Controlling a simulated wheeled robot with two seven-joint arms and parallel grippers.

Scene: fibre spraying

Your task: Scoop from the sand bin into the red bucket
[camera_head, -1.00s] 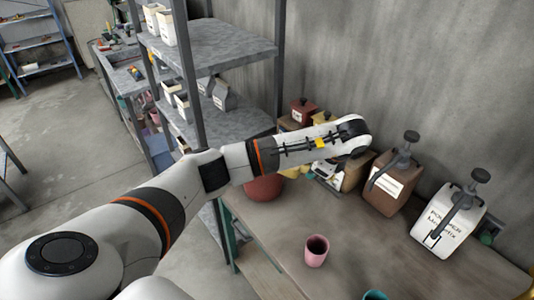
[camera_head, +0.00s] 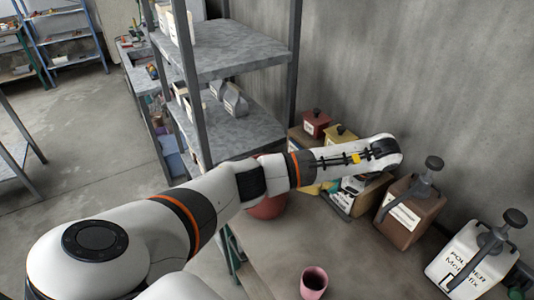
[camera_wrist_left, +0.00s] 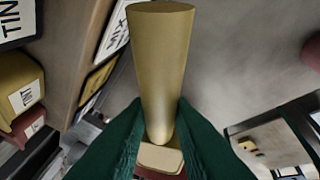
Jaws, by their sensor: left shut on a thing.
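My left gripper (camera_wrist_left: 160,125) has green fingers shut on a tan, tapering scoop-like tool (camera_wrist_left: 162,55) in the left wrist view. In the head view my wrist hides the gripper and tool; my arm reaches over the back of the table. A dark red rounded vessel, which looks like the red bucket (camera_head: 268,206), is partly hidden behind my forearm; a red edge also shows at the right of the wrist view (camera_wrist_left: 312,50). A brown bin (camera_head: 412,208) stands just right of my wrist. Its label is unreadable, so I cannot tell whether it holds sand. My right gripper is not in view.
A white polymer bin (camera_head: 468,262) stands at the right. Small red (camera_head: 316,123) and yellow (camera_head: 338,138) bins stand behind my arm. A pink cup (camera_head: 313,282) stands at the table's front. Grey shelving (camera_head: 225,50) rises on the left. The table between cup and bins is clear.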

